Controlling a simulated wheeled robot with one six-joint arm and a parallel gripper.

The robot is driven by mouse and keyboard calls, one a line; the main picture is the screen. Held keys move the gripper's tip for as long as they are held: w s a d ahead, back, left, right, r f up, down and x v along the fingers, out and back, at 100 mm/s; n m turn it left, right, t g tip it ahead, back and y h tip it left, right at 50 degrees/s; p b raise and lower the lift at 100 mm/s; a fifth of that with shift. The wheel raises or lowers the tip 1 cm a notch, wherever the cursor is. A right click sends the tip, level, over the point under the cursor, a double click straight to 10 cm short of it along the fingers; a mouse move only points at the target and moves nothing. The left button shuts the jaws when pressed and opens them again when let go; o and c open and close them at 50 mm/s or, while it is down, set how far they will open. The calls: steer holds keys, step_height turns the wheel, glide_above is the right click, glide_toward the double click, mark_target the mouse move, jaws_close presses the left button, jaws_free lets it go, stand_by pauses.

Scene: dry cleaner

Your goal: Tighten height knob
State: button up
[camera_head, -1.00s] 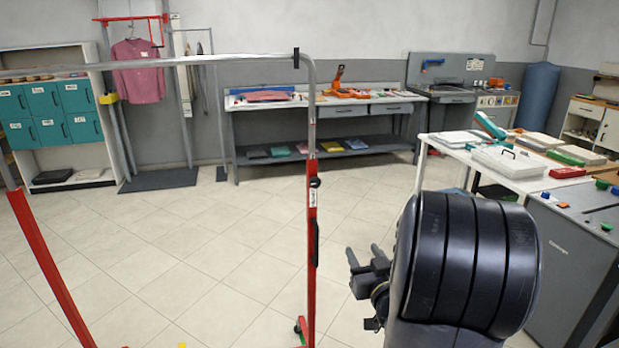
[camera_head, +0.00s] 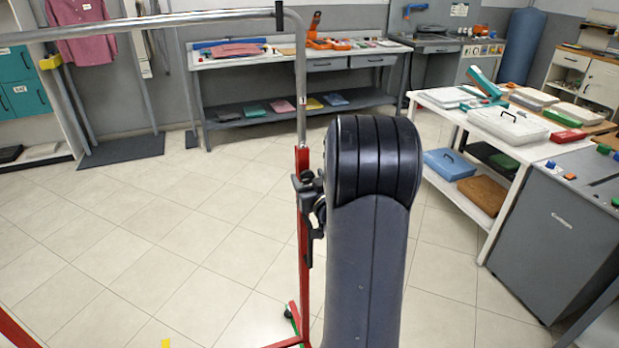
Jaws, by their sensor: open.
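The garment rack's right upright has a red lower post (camera_head: 304,157) with a chrome tube (camera_head: 301,90) rising from it. My gripper (camera_head: 304,184) is at the upper part of the red post, just below its top, and is open. Its dark fingers overlap the post in the picture. The black height knob is in this same area and cannot be told apart from the dark gripper parts. Whether the fingers touch or surround the knob cannot be told.
The rack's chrome top bar (camera_head: 140,28) crosses the upper left. A white table (camera_head: 447,98) with cases stands at right, beside a grey cabinet (camera_head: 562,225). A grey workbench (camera_head: 240,64) stands behind.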

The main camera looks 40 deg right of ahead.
steer(key=shift+c, duration=0.5)
steer(key=c, duration=0.9)
steer(key=shift+o, duration=0.2)
steer(key=shift+m, duration=0.3)
steer(key=m+b, duration=0.2)
steer(key=m, duration=0.1)
steer(key=shift+d+f+m, duration=0.1)
steer(key=shift+m, duration=0.3)
steer(key=m, duration=0.9)
steer(key=shift+d, duration=0.1)
steer(key=m, duration=0.4)
steer(key=shift+f+p, duration=0.15)
steer(key=shift+p, duration=0.15)
steer(key=shift+m, duration=0.4)
